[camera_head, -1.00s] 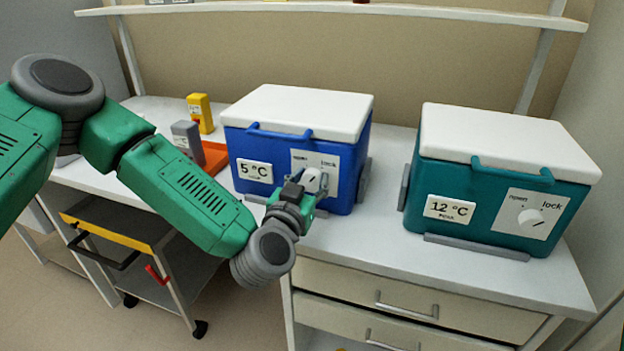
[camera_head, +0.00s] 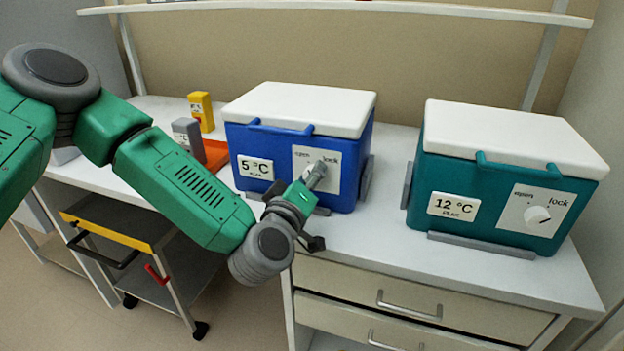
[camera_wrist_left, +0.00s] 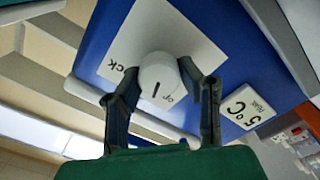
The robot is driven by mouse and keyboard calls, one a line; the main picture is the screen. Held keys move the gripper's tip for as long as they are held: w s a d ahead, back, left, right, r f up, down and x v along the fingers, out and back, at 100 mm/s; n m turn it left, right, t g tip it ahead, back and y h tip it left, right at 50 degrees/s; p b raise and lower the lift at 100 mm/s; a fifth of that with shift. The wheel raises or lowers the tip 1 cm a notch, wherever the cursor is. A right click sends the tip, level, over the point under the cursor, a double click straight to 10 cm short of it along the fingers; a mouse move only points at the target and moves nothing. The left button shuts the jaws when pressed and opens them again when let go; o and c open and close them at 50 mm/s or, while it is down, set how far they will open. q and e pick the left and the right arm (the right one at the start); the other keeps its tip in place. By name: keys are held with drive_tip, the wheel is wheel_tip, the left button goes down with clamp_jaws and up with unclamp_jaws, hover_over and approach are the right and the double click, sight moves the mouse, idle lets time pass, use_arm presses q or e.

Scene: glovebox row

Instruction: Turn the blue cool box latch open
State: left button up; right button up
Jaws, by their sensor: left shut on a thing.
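The blue cool box (camera_head: 270,185) with a white lid stands on the white bench, its front label reading 5 °C. A white plate (camera_head: 329,183) on its front reads "open" and "lock". My left gripper (camera_head: 315,175) is at this plate and mostly covers the latch knob in the head view. In the left wrist view the round white knob (camera_wrist_left: 158,78) with a dark mark sits between the two fingers of my left gripper (camera_wrist_left: 158,86), which is shut on it. The lid is closed. My right gripper is not in view.
A teal cool box (camera_head: 500,215) labelled 12 °C, with its own knob (camera_head: 536,215), stands to the right. Yellow (camera_head: 202,111) and grey (camera_head: 187,138) blocks and an orange tray (camera_head: 216,153) are at the left. Drawers (camera_head: 410,300) lie below; a cart (camera_head: 140,250) stands lower left.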

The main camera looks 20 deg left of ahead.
use_arm(q)
drive_tip(key=n+b, duration=0.1)
drive_tip(key=n, duration=0.3)
drive_tip(key=shift+a+f+n+b, duration=0.1)
drive_tip(key=shift+n+b, duration=0.2)
drive_tip(key=shift+n, duration=0.1)
idle(0.5)
drive_tip(key=o, duration=1.1)
drive_tip(key=shift+o, duration=0.2)
drive_tip(key=shift+a, duration=0.1)
drive_tip(key=shift+s, duration=0.4)
drive_tip(key=s, duration=1.1)
drive_tip(key=shift+a+f, duration=0.15)
drive_tip(key=shift+a, duration=0.05)
